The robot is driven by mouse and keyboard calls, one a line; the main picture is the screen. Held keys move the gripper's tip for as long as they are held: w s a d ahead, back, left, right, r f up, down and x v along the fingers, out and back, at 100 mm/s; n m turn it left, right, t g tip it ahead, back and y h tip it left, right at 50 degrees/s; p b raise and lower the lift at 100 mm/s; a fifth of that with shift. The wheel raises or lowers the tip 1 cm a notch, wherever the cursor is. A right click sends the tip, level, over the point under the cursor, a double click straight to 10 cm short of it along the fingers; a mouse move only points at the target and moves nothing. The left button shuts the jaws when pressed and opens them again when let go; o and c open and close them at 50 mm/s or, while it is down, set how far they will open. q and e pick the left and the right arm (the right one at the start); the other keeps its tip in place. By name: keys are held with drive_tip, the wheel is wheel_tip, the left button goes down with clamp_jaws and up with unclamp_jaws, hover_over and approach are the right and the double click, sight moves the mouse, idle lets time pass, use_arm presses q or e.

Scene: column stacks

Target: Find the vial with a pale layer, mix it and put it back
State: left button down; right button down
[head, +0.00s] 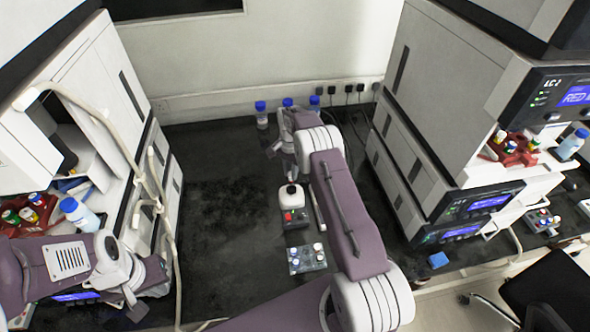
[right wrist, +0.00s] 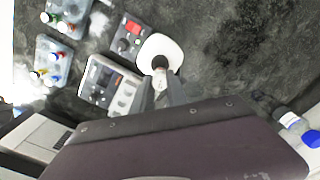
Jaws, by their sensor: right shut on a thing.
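My right gripper (right wrist: 162,92) is shut on a small clear vial (right wrist: 160,78). The vial's end is at the dark cup of a white rounded mixer (right wrist: 152,46); I cannot tell whether it touches. The vial's contents are too small to make out. In the head view the mixer (head: 286,203) stands below my right gripper (head: 289,172). A small grey rack (head: 293,268) with several capped vials lies nearer to me. My left gripper (head: 136,301) is at the lower left, away from these; its fingers are not clear.
White instrument stacks (head: 440,100) flank the dark bench (head: 215,220). Blue-capped bottles (head: 262,120) stand at the back. A red-topped box (right wrist: 129,35) adjoins the mixer. Other racks (right wrist: 45,62) hold coloured caps. The bench left of the mixer is clear.

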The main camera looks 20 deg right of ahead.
sight(291, 182)
drive_tip(key=shift+d+f+b, duration=0.15)
drive_tip(key=shift+f+b, duration=0.15)
drive_tip(key=shift+f, duration=0.25)
wheel_tip(291, 182, down, 2)
drive_tip(key=shift+f+b, duration=0.1)
drive_tip(key=shift+b, duration=0.65)
drive_tip(key=shift+f, duration=0.3)
drive_tip(key=shift+b, duration=0.3)
drive_tip(key=shift+f, duration=0.2)
drive_tip(key=shift+f+b, duration=0.3)
drive_tip(key=shift+b, duration=0.1)
drive_tip(key=shift+f+b, duration=0.4)
drive_tip(key=shift+f, duration=0.05)
